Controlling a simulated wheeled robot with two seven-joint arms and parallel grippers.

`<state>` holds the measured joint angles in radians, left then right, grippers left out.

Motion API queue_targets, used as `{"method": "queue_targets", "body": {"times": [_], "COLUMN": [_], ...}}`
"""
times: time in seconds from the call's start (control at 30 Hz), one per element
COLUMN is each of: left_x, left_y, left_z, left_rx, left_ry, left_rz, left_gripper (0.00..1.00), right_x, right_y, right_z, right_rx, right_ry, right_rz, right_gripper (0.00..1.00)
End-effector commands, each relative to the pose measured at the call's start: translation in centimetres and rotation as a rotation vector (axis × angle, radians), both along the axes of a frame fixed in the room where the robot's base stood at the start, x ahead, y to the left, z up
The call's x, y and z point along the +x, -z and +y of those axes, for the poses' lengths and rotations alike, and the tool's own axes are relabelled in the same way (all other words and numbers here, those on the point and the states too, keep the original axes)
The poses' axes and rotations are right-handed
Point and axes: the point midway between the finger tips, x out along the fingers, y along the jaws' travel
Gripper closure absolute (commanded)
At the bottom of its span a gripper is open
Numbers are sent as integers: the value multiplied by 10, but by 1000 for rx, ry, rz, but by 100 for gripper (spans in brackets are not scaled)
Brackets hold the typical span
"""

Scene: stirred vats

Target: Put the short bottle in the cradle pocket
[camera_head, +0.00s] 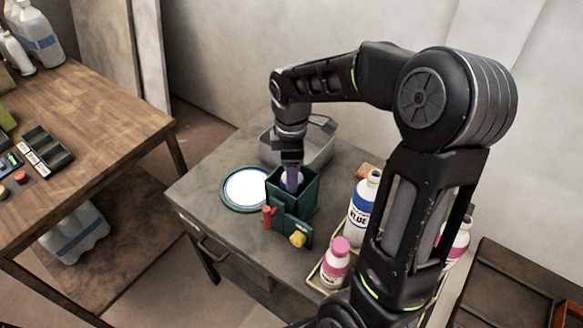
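A dark green open-topped cradle (307,202) stands on the grey table, with a red handle and a yellow knob on its front. A small bottle with white and purple on it (292,182) is inside the cradle's pocket, its lower part hidden by the walls. My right gripper (291,166) points down into the pocket at this bottle's top; whether its fingers are closed on it is too small to tell. My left gripper is not in view.
A round white plate with a green rim (246,188) lies left of the cradle, and a grey metal bin (318,150) stands behind it. A blue-labelled bottle (361,212) and a pink-capped bottle (335,264) stand in a tray at right. A wooden bench (95,115) is at left.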

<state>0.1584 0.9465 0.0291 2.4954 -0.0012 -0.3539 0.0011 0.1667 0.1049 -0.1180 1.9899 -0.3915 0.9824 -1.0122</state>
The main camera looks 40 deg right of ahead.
Motion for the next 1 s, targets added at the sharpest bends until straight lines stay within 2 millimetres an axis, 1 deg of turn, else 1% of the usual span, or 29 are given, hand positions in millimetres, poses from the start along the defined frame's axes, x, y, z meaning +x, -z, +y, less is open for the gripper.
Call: {"method": "queue_targets", "body": {"times": [0.1, 0.17, 0.27, 0.37, 0.6, 0.7, 0.83, 1.0], "left_x": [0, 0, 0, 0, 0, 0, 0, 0], "left_y": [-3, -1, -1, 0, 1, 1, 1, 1], "left_z": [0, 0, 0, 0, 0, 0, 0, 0], "left_rx": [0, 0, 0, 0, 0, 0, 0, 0], "left_ry": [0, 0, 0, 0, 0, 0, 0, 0], "left_rz": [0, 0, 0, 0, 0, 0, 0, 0], "left_gripper": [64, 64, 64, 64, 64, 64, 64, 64], "right_x": [0, 1, 1, 1, 1, 1, 1, 0], "right_y": [-5, -8, -20, -37, -88, -105, -119, -123], "right_z": [0, 0, 0, 0, 0, 0, 0, 0], "right_rx": [-1, 0, -2, -1, -1, -1, 0, -1], "right_ry": [0, 0, 0, -1, 1, 0, 0, 0], "right_rz": [-1, -2, -4, -5, -6, -4, -2, -1], "right_gripper": [41, 41, 41, 41, 41, 41, 41, 41]}}
